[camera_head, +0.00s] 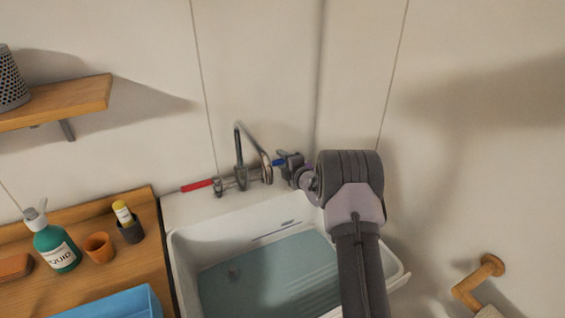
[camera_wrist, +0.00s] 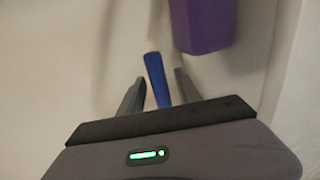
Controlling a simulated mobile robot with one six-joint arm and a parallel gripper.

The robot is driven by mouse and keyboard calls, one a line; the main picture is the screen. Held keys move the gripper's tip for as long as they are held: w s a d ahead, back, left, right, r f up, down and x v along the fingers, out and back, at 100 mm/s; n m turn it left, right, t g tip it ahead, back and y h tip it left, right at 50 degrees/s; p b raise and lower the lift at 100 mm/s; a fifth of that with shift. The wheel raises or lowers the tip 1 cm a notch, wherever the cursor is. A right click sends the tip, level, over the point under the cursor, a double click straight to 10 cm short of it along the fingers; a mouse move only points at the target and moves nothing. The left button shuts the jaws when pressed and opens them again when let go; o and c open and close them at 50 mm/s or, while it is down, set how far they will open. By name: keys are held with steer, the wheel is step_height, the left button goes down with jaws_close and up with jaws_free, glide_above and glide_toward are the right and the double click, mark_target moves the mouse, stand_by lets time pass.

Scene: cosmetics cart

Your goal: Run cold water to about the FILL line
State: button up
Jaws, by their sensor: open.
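The white sink basin (camera_head: 186,243) holds bluish water (camera_head: 270,275). A thin dark line (camera_head: 275,231) on the basin's back wall lies just above the water's back edge; I cannot read any lettering. The tap (camera_head: 240,170) has a curved metal spout, with no clear stream visible from it. Its red handle (camera_head: 197,186) points left. Its blue handle (camera_head: 279,162) is on the right, by my gripper (camera_head: 289,164). In the wrist view, the blue handle (camera_wrist: 157,78) lies between the two open fingers of my gripper (camera_wrist: 158,92). Contact cannot be told.
A purple block-like shape (camera_wrist: 204,25) hangs close beyond the fingers. Left of the sink, a wooden counter holds a green soap bottle (camera_head: 57,246), an orange cup (camera_head: 99,247) and a blue tray (camera_head: 115,303). A wooden shelf (camera_head: 60,103) juts out at upper left.

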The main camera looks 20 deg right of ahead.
steer(key=shift+c, duration=0.2)
jaws_close()
stand_by(1.1)
